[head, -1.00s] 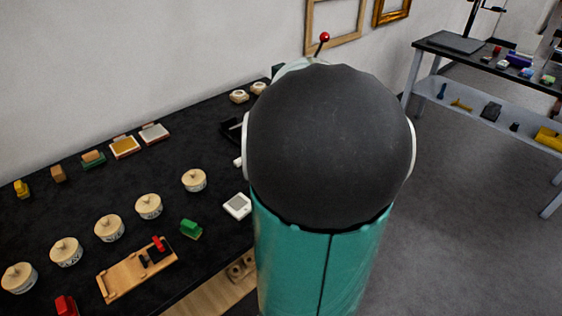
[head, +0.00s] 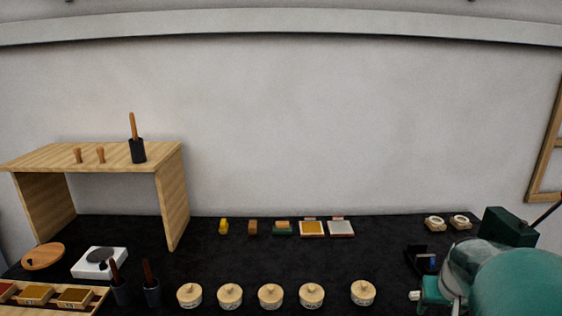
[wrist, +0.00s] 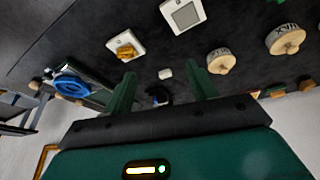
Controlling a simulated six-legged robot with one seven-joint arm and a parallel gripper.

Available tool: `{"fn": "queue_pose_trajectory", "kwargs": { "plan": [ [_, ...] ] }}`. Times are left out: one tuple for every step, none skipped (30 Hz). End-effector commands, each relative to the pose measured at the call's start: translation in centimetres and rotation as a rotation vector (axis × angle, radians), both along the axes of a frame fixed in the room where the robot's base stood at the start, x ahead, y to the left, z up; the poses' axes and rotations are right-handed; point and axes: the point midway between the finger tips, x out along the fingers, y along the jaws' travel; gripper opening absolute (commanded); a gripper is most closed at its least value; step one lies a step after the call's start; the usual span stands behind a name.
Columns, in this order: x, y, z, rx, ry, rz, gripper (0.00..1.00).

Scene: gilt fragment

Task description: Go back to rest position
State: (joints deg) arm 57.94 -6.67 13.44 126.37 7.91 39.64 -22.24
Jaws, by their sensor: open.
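My gripper (wrist: 163,88) shows in the wrist view with its two green fingers apart and nothing between them. The black table (wrist: 90,30) fills the top of that view, behind the fingers. A small white block (wrist: 165,73) shows between the fingertips, but the distance to it is hard to judge. My teal arm fills the lower right corner of the head view; the gripper itself cannot be made out there.
Lidded round jars (head: 270,296) line the black table (head: 300,262). A wooden shelf (head: 172,200) stands at left. A dark green box (head: 508,227) is close to my arm.

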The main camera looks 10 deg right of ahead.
Motion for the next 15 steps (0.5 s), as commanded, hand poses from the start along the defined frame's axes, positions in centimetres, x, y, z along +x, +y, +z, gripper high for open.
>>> {"fn": "queue_pose_trajectory", "kwargs": {
  "plan": [
    [0.6, 2.6, 0.6, -0.013, 0.01, 0.045, 0.57],
    [0.8, 4.0, 0.9, -0.018, 0.016, 0.066, 0.57],
    [1.0, 5.8, 1.2, -0.028, 0.025, 0.093, 0.57],
    [1.0, 7.2, 1.4, -0.034, 0.03, 0.11, 0.57],
    [1.0, 8.4, 1.6, -0.042, 0.037, 0.13, 0.57],
    [1.0, 10.2, 1.9, -0.051, 0.042, 0.155, 0.57],
    [0.8, 11.4, 2.1, -0.058, 0.047, 0.173, 0.57],
    [0.6, 12.6, 2.2, -0.065, 0.051, 0.19, 0.57],
    [0.4, 14.1, 2.5, -0.077, 0.054, 0.214, 0.57],
    [0.3, 15.1, 2.9, -0.077, 0.042, 0.227, 0.57],
    [0.2, 16.2, 3.3, -0.077, 0.03, 0.242, 0.57],
    [-0.1, 17.5, 3.7, -0.076, 0.015, 0.26, 0.57],
    [-0.3, 18.5, 4.1, -0.075, 0.005, 0.276, 0.57],
    [-0.6, 19.4, 4.4, -0.074, -0.006, 0.292, 0.57],
    [-1.0, 20.7, 4.8, -0.07, -0.021, 0.311, 0.57]
  ]
}}
